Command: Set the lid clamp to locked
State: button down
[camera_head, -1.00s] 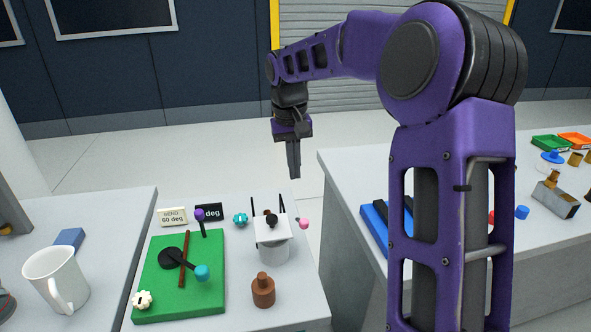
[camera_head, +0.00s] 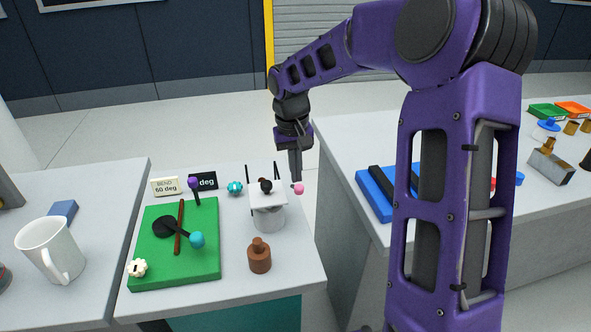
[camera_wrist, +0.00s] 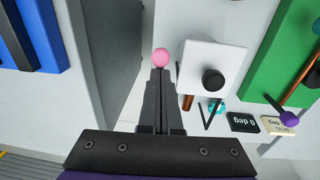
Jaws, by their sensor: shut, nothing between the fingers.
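The tank (camera_head: 269,218) is a light grey-white cylinder with a square white lid (camera_head: 276,199) and a black knob (camera_head: 265,185) on top. A pink ball (camera_head: 298,188) sticks out at the lid's right side; I take it for the end of the clamp's handle. My gripper (camera_head: 296,178) points down right above the pink ball, its fingers together and empty. In the wrist view, the pink ball (camera_wrist: 160,57) shows just beyond the fingertips (camera_wrist: 160,72), beside the white lid (camera_wrist: 210,58). Whether they touch is unclear. The handle's arm is mostly hidden.
A green board (camera_head: 150,280) with levers lies left of the tank. A brown bottle-like piece (camera_head: 260,255) stands in front, and a teal piece (camera_head: 235,187) behind left. Two thin black posts rise behind the lid. A gap separates this table from the right table (camera_head: 345,150).

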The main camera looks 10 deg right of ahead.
aim_at(296, 188)
jog(key=s+f+b, duration=0.1)
jog(key=s+f, duration=0.2)
jog(key=shift+s+f, duration=0.15)
jog(key=shift+s, duration=0.05)
dwell(0.3)
